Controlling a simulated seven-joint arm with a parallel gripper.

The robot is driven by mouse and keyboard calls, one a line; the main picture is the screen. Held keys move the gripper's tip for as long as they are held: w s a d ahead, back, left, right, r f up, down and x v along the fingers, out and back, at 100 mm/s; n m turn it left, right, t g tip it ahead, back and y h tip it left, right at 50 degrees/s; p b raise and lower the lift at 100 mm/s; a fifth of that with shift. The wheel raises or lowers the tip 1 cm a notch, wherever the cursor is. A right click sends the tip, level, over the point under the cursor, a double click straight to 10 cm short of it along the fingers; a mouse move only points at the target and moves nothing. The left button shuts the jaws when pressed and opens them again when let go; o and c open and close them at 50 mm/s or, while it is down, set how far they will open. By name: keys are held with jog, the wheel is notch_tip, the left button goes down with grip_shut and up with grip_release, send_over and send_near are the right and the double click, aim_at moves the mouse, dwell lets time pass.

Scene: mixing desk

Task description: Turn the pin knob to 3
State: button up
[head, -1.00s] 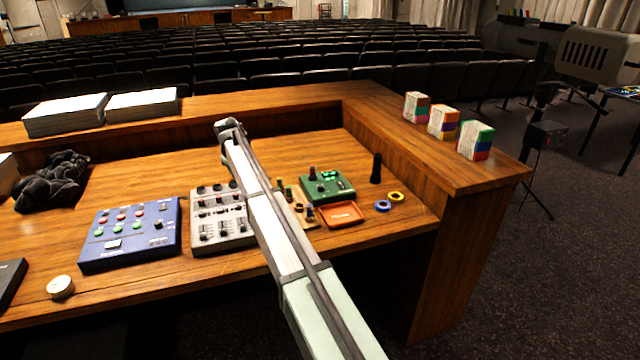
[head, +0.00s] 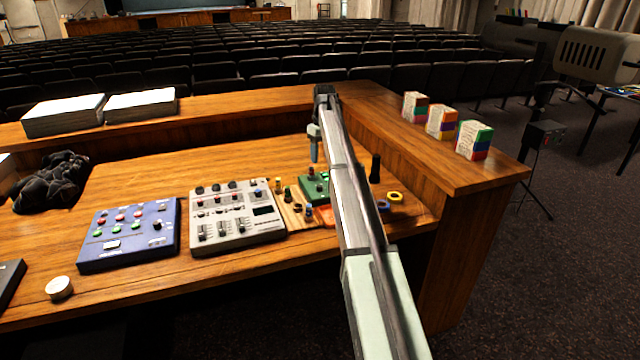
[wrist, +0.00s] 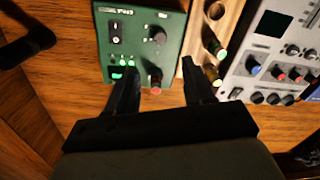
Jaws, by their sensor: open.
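The green box (head: 308,190) stands on the right of the desk, partly hidden behind my arm. In the wrist view the green box (wrist: 140,15) carries a dark round knob (wrist: 158,35), a rocker switch (wrist: 116,33), lit green lights (wrist: 126,62) and an upright red-topped knob (wrist: 155,84). The red-topped knob also shows in the head view (head: 311,172). No label tells me which is the pin knob, and I cannot read a scale. My gripper (wrist: 159,68) is open and points down, with the red-topped knob between its fingers in the picture. In the head view my gripper (head: 314,160) appears above that knob.
A wooden block with pegs (head: 292,208) and a grey mixer (head: 235,218) stand left of the green box. A blue panel (head: 130,235) is farther left. A black upright post (head: 375,168) and a yellow ring (head: 395,197) are to the right. A raised ledge runs behind.

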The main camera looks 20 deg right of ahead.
aim_at(320, 185)
jog(key=f, duration=1.1)
jog(key=shift+a+f, duration=0.3)
jog(key=shift+f, duration=0.1)
grip_shut()
